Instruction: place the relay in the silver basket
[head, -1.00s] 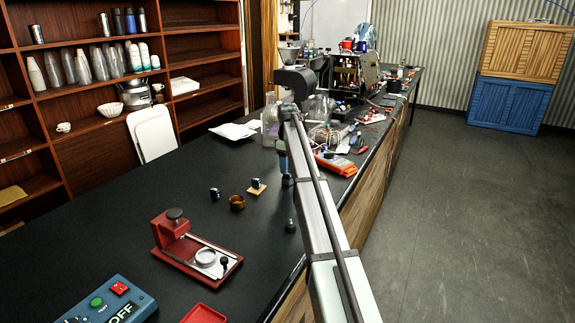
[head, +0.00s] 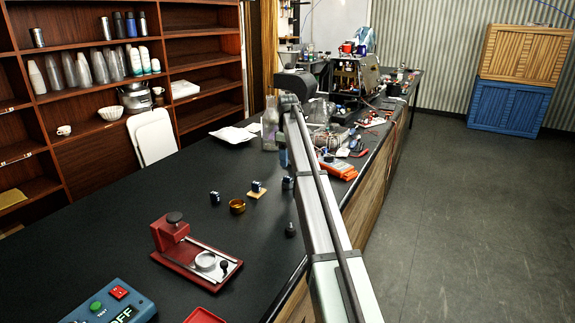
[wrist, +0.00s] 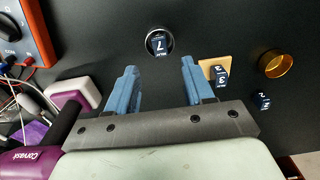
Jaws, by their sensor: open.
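A dark blue relay marked 7 (wrist: 159,45) shows in the wrist view within the round rim of the silver basket (wrist: 149,33). In the head view a dark blue block (head: 287,183), apparently this relay, is beside my arm, and the basket cannot be made out there. My gripper (wrist: 157,72) is open, with its two blue fingers apart and nothing between them. The relay and basket lie beyond the fingertips, apart from them. In the head view a blue part of my gripper (head: 283,155) shows above the bench, mostly hidden by my arm.
A relay marked 3 (wrist: 219,75) stands on a tan square (wrist: 207,64). A relay marked 2 (wrist: 262,101) is beside a gold basket (wrist: 275,64). An orange multimeter (head: 338,169), cables and a red press (head: 196,258) are on the black bench. The bench's left middle is clear.

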